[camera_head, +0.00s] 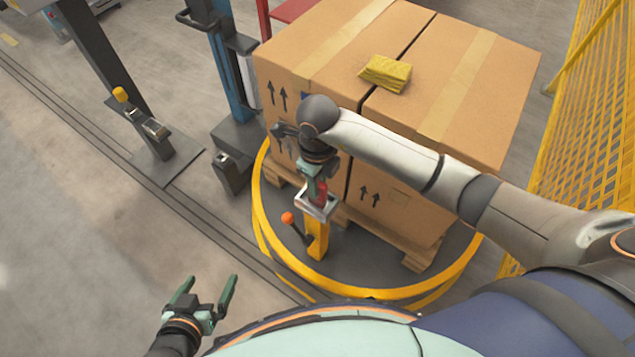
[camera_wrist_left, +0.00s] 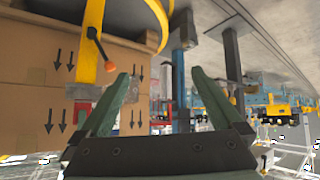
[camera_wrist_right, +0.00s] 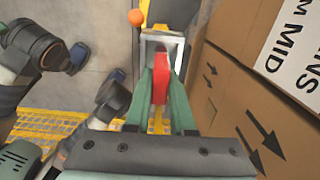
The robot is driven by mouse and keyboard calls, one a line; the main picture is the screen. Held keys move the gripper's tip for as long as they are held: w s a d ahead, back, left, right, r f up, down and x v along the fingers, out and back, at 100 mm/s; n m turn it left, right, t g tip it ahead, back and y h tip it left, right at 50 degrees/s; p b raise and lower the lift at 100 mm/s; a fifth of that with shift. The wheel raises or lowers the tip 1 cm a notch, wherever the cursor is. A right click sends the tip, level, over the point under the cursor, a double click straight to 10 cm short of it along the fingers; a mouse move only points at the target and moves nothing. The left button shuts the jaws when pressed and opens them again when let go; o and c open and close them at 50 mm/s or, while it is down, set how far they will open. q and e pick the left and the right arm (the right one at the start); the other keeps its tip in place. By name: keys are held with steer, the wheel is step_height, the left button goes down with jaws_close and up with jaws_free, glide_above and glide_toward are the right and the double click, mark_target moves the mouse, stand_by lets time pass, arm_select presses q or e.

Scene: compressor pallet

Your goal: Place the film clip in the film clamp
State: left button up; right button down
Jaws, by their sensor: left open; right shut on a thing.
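My right gripper (camera_head: 314,180) is shut on the red film clip (camera_wrist_right: 160,88). It holds the clip at the grey metal frame of the film clamp (camera_head: 316,208), on top of a yellow post. In the right wrist view the clip's far end reaches the opening of the clamp frame (camera_wrist_right: 177,47); I cannot tell how deep it sits. The clamp's lever has an orange knob (camera_head: 287,217) and leans out to the left. My left gripper (camera_head: 210,290) is open and empty, low over the floor, away from the clamp. The left wrist view shows its spread fingers (camera_wrist_left: 160,95).
Large cardboard boxes (camera_head: 300,85) stand on a wooden pallet (camera_head: 420,255) close behind the clamp, on a turntable with a yellow ring (camera_head: 375,292). A folded yellow cloth (camera_head: 386,73) lies on top. A yellow mesh fence (camera_head: 600,120) is at right.

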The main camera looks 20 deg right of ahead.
arm_select(q)
steer(key=shift+w, duration=0.1)
arm_select(e)
steer(key=shift+f, duration=0.1)
steer(key=c, duration=0.8)
jaws_free()
arm_select(q)
steer(key=shift+w+r, duration=0.25)
steer(key=shift+r, duration=0.15)
arm_select(e)
steer(key=shift+o, duration=0.2)
steer(key=shift+r, duration=0.35)
arm_select(q)
steer(key=shift+s+d+r+p, duration=0.15)
steer(key=shift+d+r+p, duration=0.3)
steer(key=shift+p, duration=0.75)
arm_select(e)
step_height(320, 180, up, 12)
steer(key=shift+f, duration=0.2)
arm_select(q)
steer(key=shift+a, duration=0.1)
